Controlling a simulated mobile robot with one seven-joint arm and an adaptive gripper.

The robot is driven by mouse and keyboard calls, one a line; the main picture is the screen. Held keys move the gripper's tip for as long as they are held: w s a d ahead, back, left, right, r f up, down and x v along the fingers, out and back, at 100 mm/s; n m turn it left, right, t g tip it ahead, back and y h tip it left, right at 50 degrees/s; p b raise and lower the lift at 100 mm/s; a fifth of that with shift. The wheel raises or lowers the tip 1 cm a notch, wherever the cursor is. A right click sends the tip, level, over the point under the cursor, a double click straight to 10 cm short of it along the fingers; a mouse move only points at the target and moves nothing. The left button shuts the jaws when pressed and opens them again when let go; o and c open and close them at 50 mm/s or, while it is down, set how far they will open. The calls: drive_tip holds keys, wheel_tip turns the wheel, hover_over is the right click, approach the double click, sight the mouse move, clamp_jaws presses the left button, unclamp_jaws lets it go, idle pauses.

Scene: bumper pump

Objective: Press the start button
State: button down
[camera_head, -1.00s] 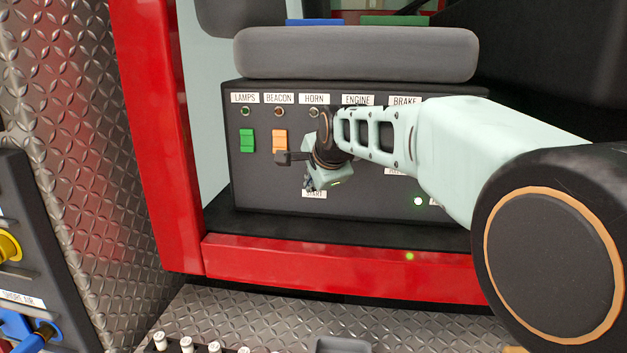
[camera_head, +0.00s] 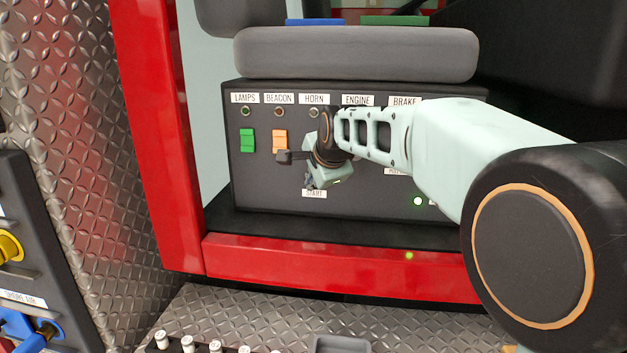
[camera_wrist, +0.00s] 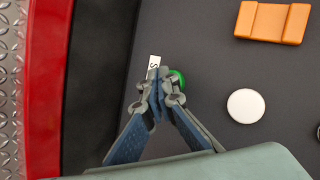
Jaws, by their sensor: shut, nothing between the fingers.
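In the wrist view a round green button (camera_wrist: 177,77) sits on the dark panel, partly covered by my fingertips. Beside it is a white label (camera_wrist: 153,64) with an "S" showing. In the head view the START label (camera_head: 314,194) is readable low on the panel, just below my gripper (camera_head: 309,182), which hides the button there. My gripper (camera_wrist: 166,95) is shut and empty, its fingertips at the green button's edge. I cannot tell whether they touch it.
The control panel (camera_head: 265,185) also carries a green switch (camera_head: 247,140) and an orange switch (camera_head: 280,141). A white round button (camera_wrist: 245,105) is right of my fingers in the wrist view. A grey cushion (camera_head: 355,55) overhangs the panel; a red sill (camera_head: 330,262) runs below.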

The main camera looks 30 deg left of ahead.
drive_tip(key=shift+w, duration=0.2)
drive_tip(key=shift+s, duration=0.15)
idle(0.3)
drive_tip(key=shift+s+d+b, duration=0.3)
drive_tip(key=shift+s+b, duration=0.25)
drive_tip(key=shift+s, duration=0.15)
drive_tip(key=shift+f, duration=0.1)
drive_tip(key=s+b, duration=0.1)
drive_tip(key=s, duration=0.1)
drive_tip(key=s+d+b, duration=0.1)
drive_tip(key=s+b, duration=0.1)
drive_tip(key=shift+s+d, duration=0.2)
drive_tip(key=shift+s, duration=0.15)
drive_tip(key=shift+d, duration=0.1)
